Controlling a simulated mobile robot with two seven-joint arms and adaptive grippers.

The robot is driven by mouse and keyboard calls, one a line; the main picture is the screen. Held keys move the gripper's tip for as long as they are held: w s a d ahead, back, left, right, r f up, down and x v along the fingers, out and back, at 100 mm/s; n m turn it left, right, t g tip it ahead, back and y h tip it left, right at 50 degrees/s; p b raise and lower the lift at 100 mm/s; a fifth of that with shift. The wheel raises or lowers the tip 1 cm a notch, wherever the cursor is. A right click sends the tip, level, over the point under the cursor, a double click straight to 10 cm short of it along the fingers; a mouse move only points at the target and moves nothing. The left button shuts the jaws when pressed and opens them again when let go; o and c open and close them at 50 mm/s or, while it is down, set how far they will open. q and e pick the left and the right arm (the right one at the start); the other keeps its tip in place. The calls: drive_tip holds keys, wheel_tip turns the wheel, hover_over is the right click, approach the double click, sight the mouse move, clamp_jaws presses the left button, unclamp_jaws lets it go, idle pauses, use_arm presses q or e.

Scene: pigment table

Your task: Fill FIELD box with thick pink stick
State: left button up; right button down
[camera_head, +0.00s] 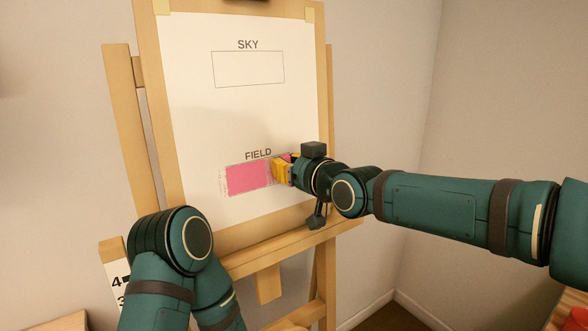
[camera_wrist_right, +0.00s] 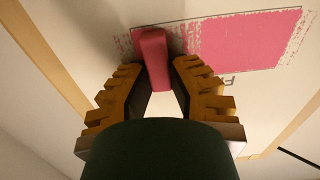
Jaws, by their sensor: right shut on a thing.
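The FIELD box (camera_head: 258,174) is on white paper (camera_head: 215,120) on an easel. Its left part is filled solid pink, with rough edges spilling a little past the left outline; my right gripper covers its right end. In the right wrist view the pink fill (camera_wrist_right: 245,38) lies mostly right of the stick, with faint pink marks around the stick. My right gripper (camera_head: 281,169) is shut on the thick pink stick (camera_wrist_right: 153,55), whose far end is at the paper; I cannot tell if it touches. My left arm shows at lower left, its gripper out of view.
An empty outlined SKY box (camera_head: 248,69) is higher on the paper. The wooden easel (camera_head: 118,120) stands near the room's corner, its ledge (camera_head: 290,245) below the paper. A numbered card (camera_head: 118,285) is at lower left, partly behind my left arm.

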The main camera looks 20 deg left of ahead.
sight(227, 175)
drive_tip(key=shift+s+a+b, duration=0.55)
drive_tip(key=shift+s+b, duration=0.05)
drive_tip(key=shift+s, duration=0.15)
drive_tip(key=shift+s+a+b, duration=0.55)
drive_tip(key=shift+s, duration=0.2)
drive_tip(key=shift+s+a+b, duration=0.55)
drive_tip(key=shift+s+a, duration=0.35)
drive_tip(key=shift+s, duration=0.2)
drive_tip(key=shift+s, duration=0.1)
drive_tip(key=shift+s+a, duration=0.9)
drive_tip(key=shift+s, duration=0.05)
drive_tip(key=shift+s+a, duration=0.8)
drive_tip(key=shift+s, duration=0.3)
